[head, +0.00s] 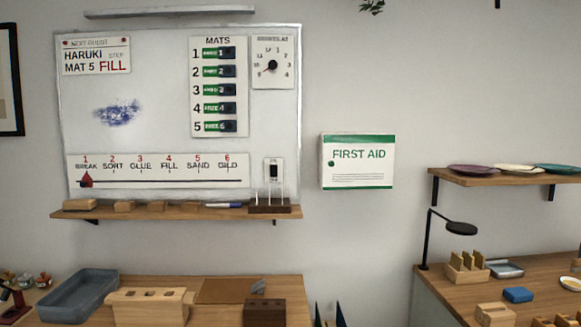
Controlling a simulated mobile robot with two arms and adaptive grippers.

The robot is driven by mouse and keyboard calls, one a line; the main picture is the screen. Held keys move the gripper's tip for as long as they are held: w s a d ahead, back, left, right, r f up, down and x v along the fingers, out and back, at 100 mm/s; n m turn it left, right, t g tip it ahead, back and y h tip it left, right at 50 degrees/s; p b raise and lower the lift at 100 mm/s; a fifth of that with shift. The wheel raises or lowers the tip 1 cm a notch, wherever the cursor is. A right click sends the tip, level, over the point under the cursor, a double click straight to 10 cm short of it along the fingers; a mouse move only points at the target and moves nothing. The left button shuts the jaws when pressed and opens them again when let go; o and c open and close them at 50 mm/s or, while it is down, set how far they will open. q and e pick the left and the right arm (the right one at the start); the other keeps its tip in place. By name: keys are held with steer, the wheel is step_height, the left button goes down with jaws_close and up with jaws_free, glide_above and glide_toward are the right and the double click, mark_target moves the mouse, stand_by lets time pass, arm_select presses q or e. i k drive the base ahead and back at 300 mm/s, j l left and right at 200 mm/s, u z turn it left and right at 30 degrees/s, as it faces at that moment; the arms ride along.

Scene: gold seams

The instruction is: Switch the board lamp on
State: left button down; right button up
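The board lamp (170,12) is a long grey bar above the whiteboard (160,75). It looks dull grey, with no clear glow on the board below. A small white plate with a black switch (273,171) is fixed at the board's lower right, just above the wooden ledge. The lettering on the plate is too small to read. A dark wooden holder with upright thin rods (270,206) stands on the ledge directly below the switch, and the rods rise close to the plate's lower part. Neither of my grippers is in view.
Below, a bench holds a grey tray (78,293) and wooden blocks (148,305). A first aid box (358,162) hangs to the right. A black desk lamp (461,228) stands on the right bench.

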mark_target(274, 168)
steer(key=i+j+z, duration=0.2)
steer(key=i, duration=0.3)
steer(key=i+j+z, duration=0.2)
steer(key=i, duration=0.35)
steer(key=l, duration=0.1)
